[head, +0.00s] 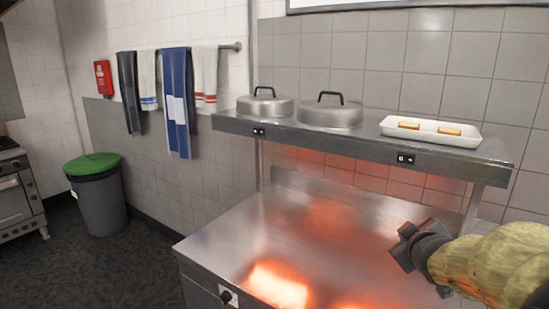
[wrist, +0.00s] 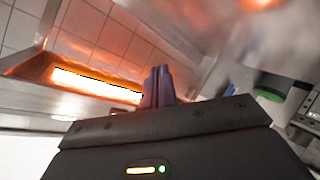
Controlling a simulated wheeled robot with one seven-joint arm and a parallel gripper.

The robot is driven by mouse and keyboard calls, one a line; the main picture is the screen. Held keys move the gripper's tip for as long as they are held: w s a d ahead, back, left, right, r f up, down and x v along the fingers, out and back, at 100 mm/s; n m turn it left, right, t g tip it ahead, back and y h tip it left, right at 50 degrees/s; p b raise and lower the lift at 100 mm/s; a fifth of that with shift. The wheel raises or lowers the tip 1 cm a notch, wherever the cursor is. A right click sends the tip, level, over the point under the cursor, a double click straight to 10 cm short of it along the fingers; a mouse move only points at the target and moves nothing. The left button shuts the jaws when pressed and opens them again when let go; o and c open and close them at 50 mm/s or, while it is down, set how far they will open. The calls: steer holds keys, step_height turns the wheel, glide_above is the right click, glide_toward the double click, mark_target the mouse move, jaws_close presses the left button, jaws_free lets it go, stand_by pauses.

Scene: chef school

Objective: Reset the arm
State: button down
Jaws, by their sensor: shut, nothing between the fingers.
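My arm comes in from the lower right of the head view. My gripper (head: 408,250) is in front of the steel heated counter (head: 225,245), below the level of the upper shelf (head: 345,140). In the wrist view my gripper (wrist: 158,82) has its fingers together, with nothing between them. A glowing heat lamp (wrist: 95,85) under the shelf shows beyond the fingers, to the left. I cannot tell the exact gap between my gripper and the counter surface.
Two metal lids (head: 265,107) (head: 330,112) and a white tray (head: 432,133) with two pieces of food stand on the shelf. A green-topped bin (head: 100,200) and a stove (head: 18,200) are at left. Towels (head: 178,100) hang on a rail. Dark floor (head: 110,265) is clear at lower left.

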steer(key=s+a+f+m+g+y+p, duration=0.2)
steer(key=s+a+f+m+g+p, duration=0.2)
steer(key=s+a+f+g, duration=0.6)
steer(key=s+a+f+m, duration=0.2)
steer(key=s+a+f, duration=0.1)
steer(key=s, duration=0.3)
steer(key=shift+s+a+f+y, duration=0.3)
steer(key=shift+s+a, duration=0.1)
steer(key=shift+a, duration=0.5)
steer(key=shift+w, duration=0.1)
steer(key=shift+d, duration=0.1)
